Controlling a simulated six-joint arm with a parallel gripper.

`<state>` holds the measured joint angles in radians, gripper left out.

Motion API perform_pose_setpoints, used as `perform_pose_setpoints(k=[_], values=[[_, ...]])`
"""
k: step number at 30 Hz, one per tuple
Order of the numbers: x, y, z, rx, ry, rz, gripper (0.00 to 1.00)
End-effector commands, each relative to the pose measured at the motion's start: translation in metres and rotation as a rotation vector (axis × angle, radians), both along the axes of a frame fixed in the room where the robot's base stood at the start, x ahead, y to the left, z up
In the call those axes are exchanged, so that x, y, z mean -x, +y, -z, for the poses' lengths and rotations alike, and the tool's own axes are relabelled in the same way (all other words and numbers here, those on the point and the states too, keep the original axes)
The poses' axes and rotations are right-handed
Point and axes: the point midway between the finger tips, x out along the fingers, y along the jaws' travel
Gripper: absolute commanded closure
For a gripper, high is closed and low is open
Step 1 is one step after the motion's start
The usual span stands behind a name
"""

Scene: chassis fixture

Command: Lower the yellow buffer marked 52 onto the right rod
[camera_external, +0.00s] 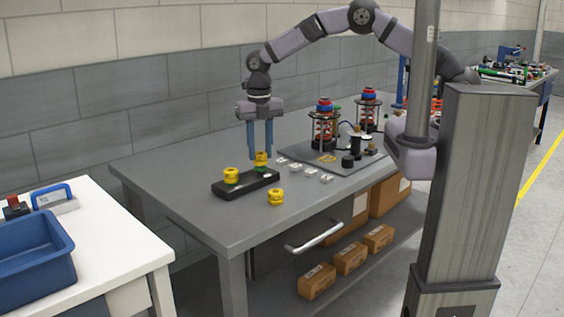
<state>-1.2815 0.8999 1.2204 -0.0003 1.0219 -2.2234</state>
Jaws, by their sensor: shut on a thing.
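My gripper (261,156) points straight down, its two blue fingers shut on a yellow buffer (261,160). This buffer is at the right end of a black tray (246,184); I cannot tell whether it touches the tray. A second yellow buffer (231,176) stands at the tray's left end. A third yellow buffer (276,197) is on the grey table, in front of the tray. The number 52 is too small to read on any of them. Two upright spring assemblies with red and blue tops, one nearer (324,125) and one farther right (368,108), stand on a grey plate (315,166). No bare rod can be made out.
Several small white pieces (296,168) lie between the tray and the plate. A yellow part (327,158) and black parts (348,161) are on the plate. The grey table (180,185) is clear on its left. A white table with a blue bin (35,255) stands at left.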

Motion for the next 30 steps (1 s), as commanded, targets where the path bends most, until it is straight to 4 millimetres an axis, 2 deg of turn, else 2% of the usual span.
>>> perform_pose_setpoints(k=[30], values=[[-0.0001, 0.0003, 0.008, 0.0, 0.0, 0.0, 0.91]])
